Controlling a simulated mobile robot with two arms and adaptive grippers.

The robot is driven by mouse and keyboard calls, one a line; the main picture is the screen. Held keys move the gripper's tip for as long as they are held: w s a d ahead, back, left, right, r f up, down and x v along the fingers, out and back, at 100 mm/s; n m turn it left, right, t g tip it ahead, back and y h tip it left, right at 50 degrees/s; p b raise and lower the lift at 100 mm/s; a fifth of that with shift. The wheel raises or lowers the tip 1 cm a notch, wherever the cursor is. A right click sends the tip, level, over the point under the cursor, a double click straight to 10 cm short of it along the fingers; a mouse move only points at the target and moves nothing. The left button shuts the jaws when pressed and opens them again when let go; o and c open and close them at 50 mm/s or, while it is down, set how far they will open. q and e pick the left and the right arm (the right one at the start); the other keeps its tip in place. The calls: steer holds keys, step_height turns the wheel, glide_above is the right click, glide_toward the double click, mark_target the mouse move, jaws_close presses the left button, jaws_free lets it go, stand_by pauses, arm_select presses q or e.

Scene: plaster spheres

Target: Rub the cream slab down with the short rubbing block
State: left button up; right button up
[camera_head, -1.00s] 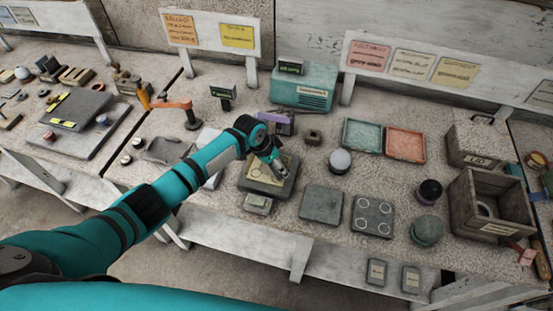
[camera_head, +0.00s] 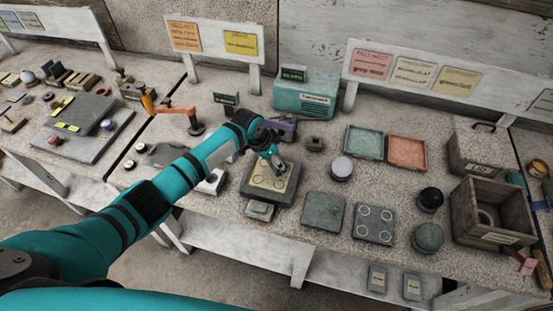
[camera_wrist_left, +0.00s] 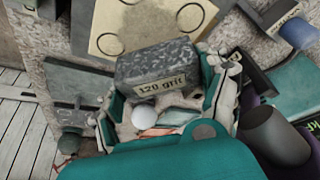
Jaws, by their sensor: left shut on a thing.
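The cream slab (camera_head: 262,183) lies on a dark square base on the bench, with several ring marks on its face. It also shows at the top of the left wrist view (camera_wrist_left: 147,24). My left gripper (camera_head: 275,164) is over the slab's far side. In the left wrist view it is shut on a grey speckled block (camera_wrist_left: 158,62) labelled "120 grit". The block is beside the slab's edge in that view; I cannot tell whether they touch. My right gripper is not in view.
Right of the slab are a dark green plate (camera_head: 323,211), a ringed plate (camera_head: 374,219) and a white sphere (camera_head: 341,166). Behind are a teal tray (camera_head: 364,142), an orange tray (camera_head: 407,151) and a teal box (camera_head: 305,95). A wooden crate (camera_head: 470,222) stands at the right.

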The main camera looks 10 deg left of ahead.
arm_select(q)
steer(key=shift+r+p, duration=0.3)
steer(key=shift+r, duration=0.45)
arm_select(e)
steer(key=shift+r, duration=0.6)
arm_select(q)
steer(key=shift+w+r, duration=0.15)
steer(key=shift+r, duration=0.4)
step_height(320, 180, up, 3)
steer(key=shift+f+p, duration=0.2)
steer(key=shift+p, duration=0.25)
steer(key=shift+r, duration=0.25)
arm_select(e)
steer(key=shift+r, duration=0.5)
